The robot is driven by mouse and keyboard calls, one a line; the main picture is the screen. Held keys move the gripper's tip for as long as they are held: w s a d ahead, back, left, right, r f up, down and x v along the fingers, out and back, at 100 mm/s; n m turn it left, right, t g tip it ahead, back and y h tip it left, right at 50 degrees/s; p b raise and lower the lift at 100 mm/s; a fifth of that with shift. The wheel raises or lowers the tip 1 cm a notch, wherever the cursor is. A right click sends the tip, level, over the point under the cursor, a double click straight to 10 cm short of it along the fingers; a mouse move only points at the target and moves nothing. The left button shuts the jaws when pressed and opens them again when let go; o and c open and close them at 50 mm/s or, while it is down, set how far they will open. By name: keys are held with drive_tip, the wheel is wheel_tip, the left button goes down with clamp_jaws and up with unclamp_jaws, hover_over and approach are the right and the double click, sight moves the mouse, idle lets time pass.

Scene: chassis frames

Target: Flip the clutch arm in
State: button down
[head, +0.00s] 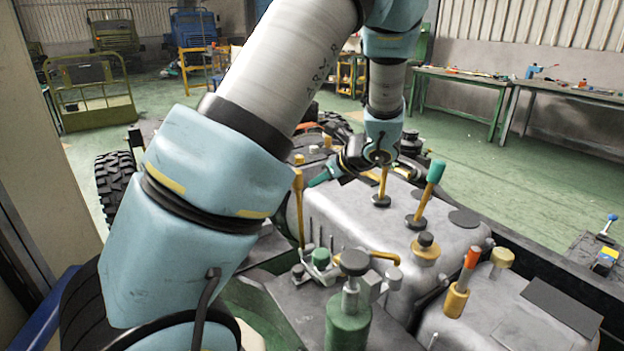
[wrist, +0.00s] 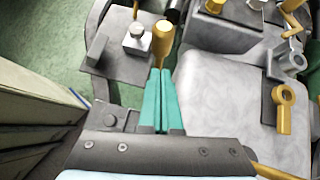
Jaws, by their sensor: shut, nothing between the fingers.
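Several levers stand on the grey chassis housing, and I cannot tell for sure which is the clutch arm. A thin yellow lever (head: 299,212) stands upright at the housing's left edge. My gripper (head: 311,184) is just right of its upper part, with its teal fingers pointing at it. In the wrist view my gripper (wrist: 160,72) has its two teal fingers side by side, shut and empty. A yellow lever (wrist: 162,45) is directly ahead of the fingertips, close enough that I cannot tell whether they touch.
A teal-topped lever (head: 430,185) and another yellow lever (head: 382,188) stand on the housing (head: 340,213). A red-orange-topped lever (head: 464,276) and a green cylinder (head: 348,320) are nearer. A cabinet side (wrist: 40,110) is at left in the wrist view. Green floor lies beyond.

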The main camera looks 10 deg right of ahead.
drive_tip(key=r+b+v, duration=0.1)
drive_tip(key=b+v, duration=0.1)
drive_tip(key=v, duration=0.7)
drive_tip(key=s+a+f+n+g+h, duration=0.2)
drive_tip(key=s+a+n, duration=0.4)
drive_tip(key=a+n, duration=0.4)
drive_tip(key=s+a+f+n+g+h, duration=0.3)
drive_tip(key=s+a+n, duration=0.3)
drive_tip(key=a+n, duration=0.5)
drive_tip(key=shift+a+f+n+g+h, duration=0.3)
drive_tip(key=shift+n+g+h, duration=0.2)
drive_tip(key=shift+n, duration=2.7)
